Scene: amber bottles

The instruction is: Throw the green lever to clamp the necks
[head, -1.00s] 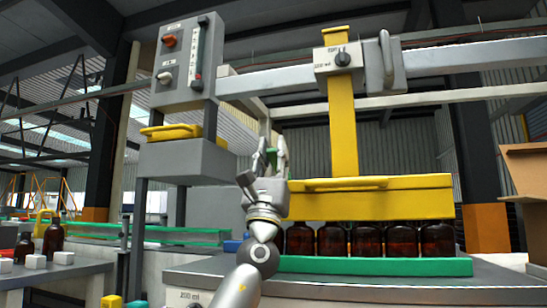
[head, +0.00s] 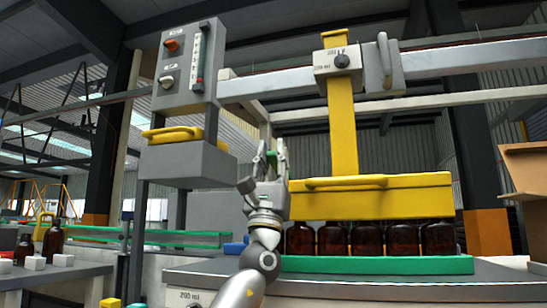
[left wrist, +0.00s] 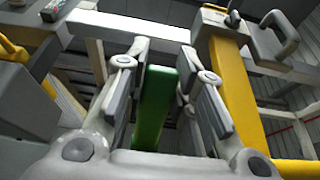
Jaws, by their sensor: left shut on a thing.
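The green lever (left wrist: 153,105) stands upright between the fingers of my left gripper in the left wrist view. In the head view a small part of the lever (head: 271,157) shows between the fingers. My left gripper (head: 268,165) is shut on it, just left of the yellow clamp head (head: 370,196). Several amber bottles (head: 367,238) stand in a row under the clamp head, their necks hidden by it. The lever's base is hidden behind the gripper. My right gripper is not in view.
A grey control box (head: 187,65) and a grey housing with a yellow handle (head: 185,160) stand left of the gripper. A grey beam (head: 270,84) crosses above. A green rail (head: 375,264) runs before the bottles. A cardboard box (head: 525,190) is at right.

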